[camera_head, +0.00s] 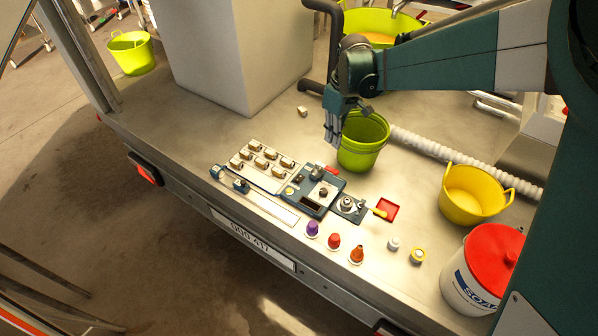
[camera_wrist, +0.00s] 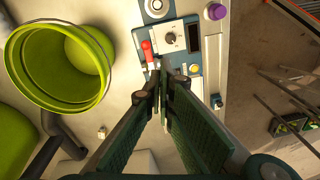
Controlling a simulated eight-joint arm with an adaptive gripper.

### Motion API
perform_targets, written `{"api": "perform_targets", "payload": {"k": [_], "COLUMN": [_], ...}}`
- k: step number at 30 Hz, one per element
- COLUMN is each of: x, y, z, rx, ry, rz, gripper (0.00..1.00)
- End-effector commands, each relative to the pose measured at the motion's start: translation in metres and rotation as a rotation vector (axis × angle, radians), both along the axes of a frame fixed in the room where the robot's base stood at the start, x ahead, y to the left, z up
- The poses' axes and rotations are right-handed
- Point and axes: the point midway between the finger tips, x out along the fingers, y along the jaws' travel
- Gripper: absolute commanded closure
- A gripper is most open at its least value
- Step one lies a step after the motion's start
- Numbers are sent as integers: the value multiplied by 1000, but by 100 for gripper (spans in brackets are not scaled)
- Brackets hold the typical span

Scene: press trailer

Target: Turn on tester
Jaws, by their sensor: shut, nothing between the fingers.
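A blue bench device (camera_head: 312,192), which looks like the tester, lies on the metal trailer bed. It has a pale panel with a dark round knob (camera_head: 323,191) and a red handle (camera_head: 331,169) at its far edge. In the wrist view the knob (camera_wrist: 171,38) shows on its white panel, with the red handle (camera_wrist: 148,50) to its left. My gripper (camera_head: 333,143) points down above the bed, a little beyond the device and apart from it. Its fingers (camera_wrist: 163,72) are closed and empty, and cover part of the device in the wrist view.
A green bucket (camera_head: 362,150) stands just right of my gripper. A tray of small blocks (camera_head: 253,178) lies left of the device. A round metal fixture (camera_head: 347,205) and red tray (camera_head: 388,209) lie right. Several coloured caps stand along the front; a yellow tub (camera_head: 474,197) stands right.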

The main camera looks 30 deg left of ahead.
Motion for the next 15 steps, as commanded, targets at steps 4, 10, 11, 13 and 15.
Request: {"api": "perform_targets", "payload": {"k": [4,10,11,13,15], "x": [-6,-15,-17,-21,-25], "y": [28,62,67,78,87], "z": [-16,-39,-43,-50,-57], "rx": [-12,-28,-30,-36,-40], "ry": [18,42,46,54,61], "rz": [55,129,141,163,184], "gripper": [100,100,100,100,100]}}
